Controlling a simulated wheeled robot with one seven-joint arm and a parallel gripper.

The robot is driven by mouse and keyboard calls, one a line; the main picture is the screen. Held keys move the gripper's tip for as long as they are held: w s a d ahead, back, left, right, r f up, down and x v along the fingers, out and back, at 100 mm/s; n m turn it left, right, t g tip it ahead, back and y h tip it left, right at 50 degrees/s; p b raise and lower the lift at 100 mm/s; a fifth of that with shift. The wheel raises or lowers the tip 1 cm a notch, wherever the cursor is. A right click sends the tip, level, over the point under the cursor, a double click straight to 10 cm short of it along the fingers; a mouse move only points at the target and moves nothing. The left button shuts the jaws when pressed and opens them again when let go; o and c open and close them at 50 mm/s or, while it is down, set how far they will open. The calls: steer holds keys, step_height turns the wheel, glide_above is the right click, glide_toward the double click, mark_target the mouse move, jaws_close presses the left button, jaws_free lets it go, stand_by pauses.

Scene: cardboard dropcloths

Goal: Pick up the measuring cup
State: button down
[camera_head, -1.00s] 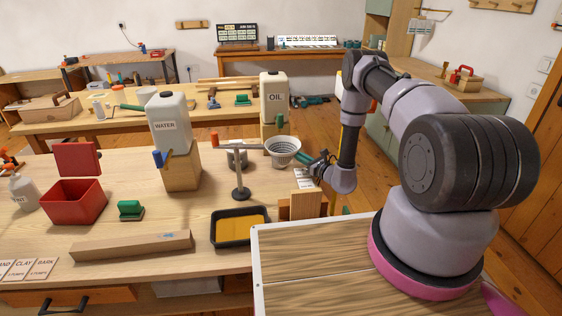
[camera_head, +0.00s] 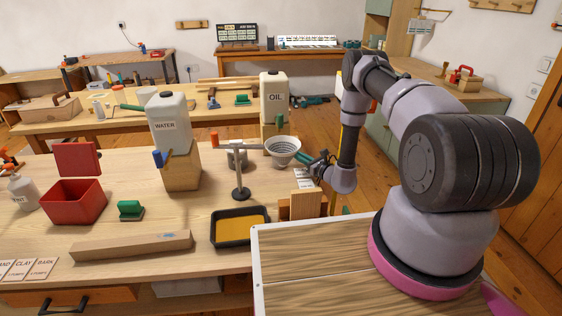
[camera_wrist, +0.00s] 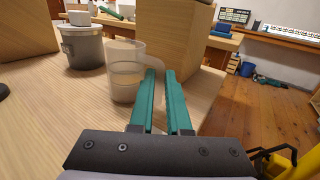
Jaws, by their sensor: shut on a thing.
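The measuring cup (camera_wrist: 124,72) is a clear, translucent cup in the wrist view, upright by the wooden block. My gripper (camera_wrist: 161,74) has two green fingers close together at the cup's right side, where its handle is. The fingers are shut on the cup, though the handle between them is hard to make out. In the head view my gripper (camera_head: 301,158) is low over the workbench's right end, and the cup is hidden behind the grey ribbed funnel. I cannot tell if the cup's base touches the bench.
A grey tub (camera_wrist: 84,47) stands left of the cup, and a wooden block (camera_wrist: 172,40) stands close behind it. The funnel (camera_head: 283,151) on its stand is left of my gripper. The bench edge and open floor (camera_wrist: 262,110) lie to the right.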

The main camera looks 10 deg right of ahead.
steer(key=shift+r, duration=0.15)
steer(key=shift+r, duration=1.45)
steer(key=shift+s+d+r, duration=0.15)
steer(key=v, duration=1.7)
step_height(320, 180, up, 7)
steer(key=w+a+r+m+t+h, duration=0.1)
steer(key=w+r+m+t+h, duration=0.2)
steer(key=w+r+m+h, duration=0.3)
steer(key=shift+w+a+r+m+h, duration=0.3)
steer(key=shift+w+r+m+h, duration=0.1)
steer(key=shift+w+r+h, duration=1.7)
steer(key=shift+f, duration=0.25)
